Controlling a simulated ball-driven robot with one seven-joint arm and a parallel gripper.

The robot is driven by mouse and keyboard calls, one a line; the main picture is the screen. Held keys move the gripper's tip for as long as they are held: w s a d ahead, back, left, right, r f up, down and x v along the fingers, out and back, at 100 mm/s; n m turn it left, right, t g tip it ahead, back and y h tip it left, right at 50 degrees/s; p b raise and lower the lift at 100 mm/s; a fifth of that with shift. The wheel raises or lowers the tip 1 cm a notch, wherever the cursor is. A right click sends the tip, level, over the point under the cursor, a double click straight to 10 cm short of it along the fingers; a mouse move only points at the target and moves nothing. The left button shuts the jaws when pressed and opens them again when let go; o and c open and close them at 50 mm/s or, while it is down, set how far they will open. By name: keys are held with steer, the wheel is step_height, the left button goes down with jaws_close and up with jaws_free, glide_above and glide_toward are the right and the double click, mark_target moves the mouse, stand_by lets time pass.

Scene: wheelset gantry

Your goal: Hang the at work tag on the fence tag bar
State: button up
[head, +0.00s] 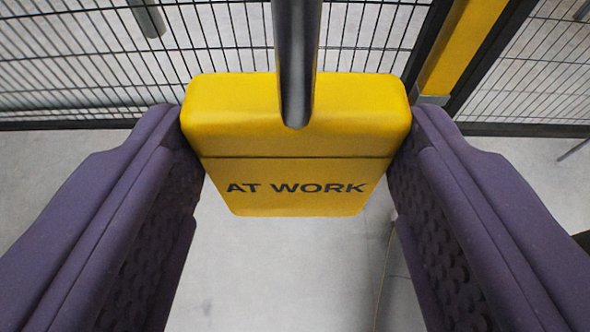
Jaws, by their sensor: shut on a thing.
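The yellow at work tag (295,172), with "AT WORK" in black letters, is in the middle of the head view. My gripper (295,150) has its two purple fingers against the tag's left and right sides and is shut on it. A dark round bar (296,60), which looks like the fence tag bar, comes down from the top of the view and ends in front of the tag's upper part. I cannot tell whether the bar touches the tag or whether the tag hangs on it.
A black wire mesh fence (90,60) stands behind the tag. A yellow post (460,45) with dark edges stands at the upper right. A grey post (147,18) shows at the upper left.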

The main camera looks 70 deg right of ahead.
steer(key=r+b+x, duration=0.1)
steer(key=x, duration=0.6)
steer(key=shift+d, duration=0.25)
steer(key=shift+w, duration=0.1)
steer(key=o, duration=1.2)
steer(key=shift+c, duration=0.2)
